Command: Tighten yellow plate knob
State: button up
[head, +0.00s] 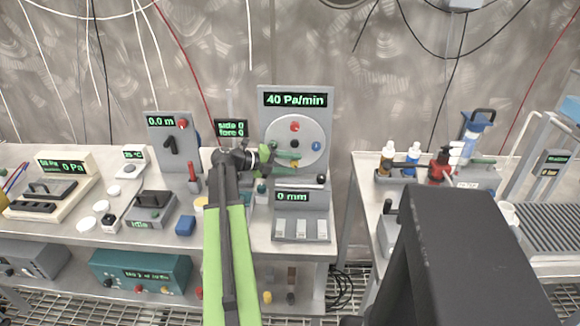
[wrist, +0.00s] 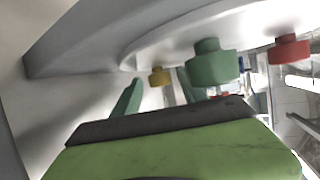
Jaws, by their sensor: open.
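The yellow knob (head: 295,163) sits low on the round pale plate (head: 312,128) of the upright grey panel reading 40 Pa/min. In the wrist view, the yellow knob (wrist: 160,76) shows between my two green fingertips. My gripper (head: 287,160) is open, reaching in from the left at the plate's lower left. Whether the fingers touch the knob cannot be told. A green knob (wrist: 210,62) hangs close above the right finger in the wrist view, and a red knob (wrist: 290,50) lies farther right. The red knob (head: 295,127) and a blue knob (head: 316,146) show on the plate in the head view.
Below the plate stands a grey unit reading 0 mm (head: 301,197). A grey unit reading 0.0 m (head: 168,136) and a small side/fore display (head: 231,128) stand to the left. A gap separates this bench from the right table (head: 362,180), which holds several bottles.

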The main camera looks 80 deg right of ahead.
jog(key=shift+c, duration=0.4)
grip_shut()
jog(key=shift+a, duration=0.2)
jog(key=shift+d+r+t+p, duration=0.1)
jog(key=shift+r+t+p, duration=0.2)
jog(key=shift+p, duration=0.45)
jog(key=p, duration=0.2)
jog(key=t+p, duration=0.1)
jog(key=shift+s+r+m+t+y+p, duration=0.15)
jog(key=shift+r+m+t+y+p, duration=0.15)
jog(key=shift+r+m+y+p, duration=0.1)
jog(key=t+p, duration=0.2)
jog(key=p, duration=0.2)
jog(key=shift+s+d+m+y, duration=0.1)
jog(key=shift+m+y, duration=0.2)
jog(key=shift+f+t+p, duration=0.15)
jog(key=shift+t+p, duration=0.9)
jog(key=shift+t, duration=0.05)
jog(key=shift+s+d+f, duration=0.1)
